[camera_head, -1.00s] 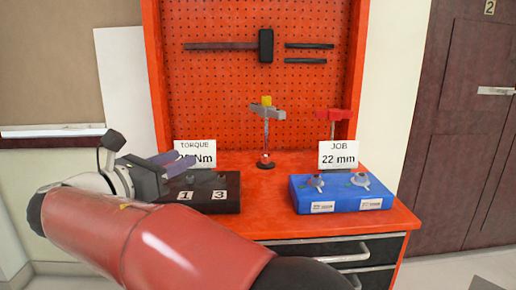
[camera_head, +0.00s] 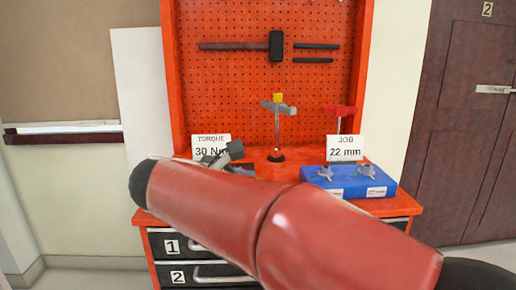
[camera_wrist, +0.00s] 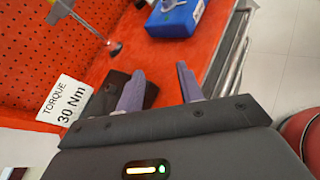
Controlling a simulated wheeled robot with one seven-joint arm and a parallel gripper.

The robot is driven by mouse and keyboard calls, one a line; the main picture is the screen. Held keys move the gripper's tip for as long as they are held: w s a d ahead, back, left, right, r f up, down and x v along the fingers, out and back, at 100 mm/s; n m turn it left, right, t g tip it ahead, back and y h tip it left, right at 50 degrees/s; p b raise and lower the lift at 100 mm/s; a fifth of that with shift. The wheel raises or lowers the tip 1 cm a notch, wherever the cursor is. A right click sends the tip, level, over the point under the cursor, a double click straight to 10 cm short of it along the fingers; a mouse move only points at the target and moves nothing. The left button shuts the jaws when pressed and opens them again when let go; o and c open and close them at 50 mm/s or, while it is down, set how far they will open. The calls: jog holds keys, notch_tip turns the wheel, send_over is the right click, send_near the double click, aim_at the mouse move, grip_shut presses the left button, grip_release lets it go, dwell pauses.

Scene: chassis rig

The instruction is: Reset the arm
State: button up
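My gripper (camera_wrist: 158,82) is open and empty in the wrist view, with its two purple-grey fingers apart. The black box (camera_wrist: 108,92) lies below and beyond the fingers, and the gap between them shows bare red bench top. In the head view, my red arm crosses the front of the orange workbench (camera_head: 410,203). It hides most of the black box and much of the gripper.
The blue box (camera_head: 350,183) with grey fittings sits at the bench's right. It also shows in the wrist view (camera_wrist: 174,18). A TORQUE 30 Nm card (camera_head: 211,148) and a JOB 22 mm card (camera_head: 345,148) stand behind. A stand (camera_head: 277,125) rises mid-bench.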

jog(key=s+d+f+m+g+y, duration=0.2)
jog(key=s+d+f+m, duration=0.2)
jog(key=d, duration=0.3)
jog(key=s+d+f+m+g+y, duration=0.1)
jog(key=s+d+f+m+g, duration=0.2)
jog(key=d, duration=0.4)
jog(key=s+d+f+m+y, duration=0.2)
jog(key=s+f+m+y, duration=0.4)
jog(key=s+f+m, duration=0.4)
jog(key=s+m, duration=0.3)
jog(key=m, duration=0.3)
jog(key=shift+s+d+f+m, duration=0.2)
jog(key=shift+s+d+m, duration=0.1)
jog(key=shift+s, duration=0.1)
